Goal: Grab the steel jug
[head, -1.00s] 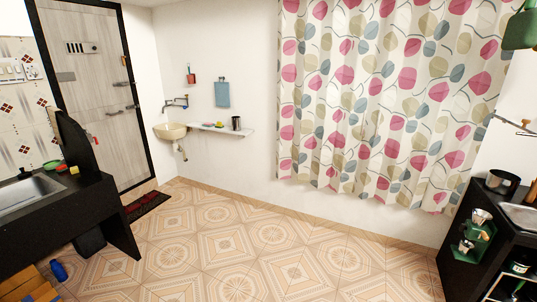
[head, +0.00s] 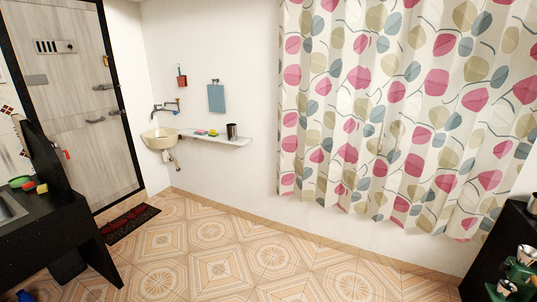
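A small steel jug (head: 232,131), dark and shiny, stands upright near the right end of a white wall shelf (head: 215,138) on the far wall. It is small in the head view and some distance away across the floor. Neither of my grippers shows in this view.
A beige basin (head: 160,138) with a tap is left of the shelf, which also holds small coloured items. A black counter (head: 50,220) stands at the left and a dark cabinet (head: 510,240) at the right. The tiled floor (head: 240,250) between is clear; a dark red mat (head: 132,223) lies by the door.

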